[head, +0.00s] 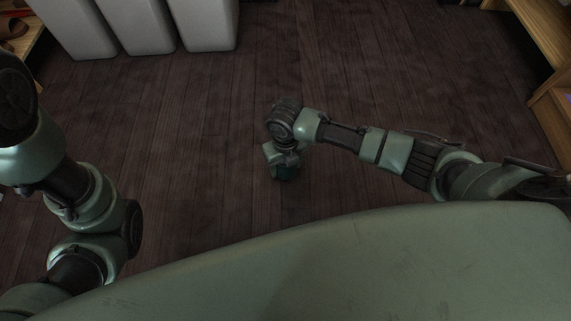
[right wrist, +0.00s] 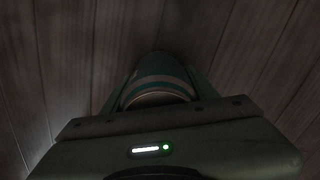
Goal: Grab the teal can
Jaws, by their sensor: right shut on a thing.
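The teal can (right wrist: 160,77) shows in the right wrist view, with a lighter band around it, between the fingers of my right gripper (right wrist: 158,92). The gripper is shut on it. In the head view the right gripper (head: 284,160) points down over the wooden floor near the middle, and a dark teal part of the can (head: 287,173) shows just below it. Most of the can is hidden there by the gripper. I cannot tell whether the can touches the floor. My left arm is folded at the left of the head view, and its gripper does not show.
Several pale grey bins (head: 137,25) stand at the back left. A wooden shelf (head: 548,45) is at the right edge, and another wooden unit (head: 22,38) with items is at the top left. The dark plank floor (head: 330,80) between them is clear.

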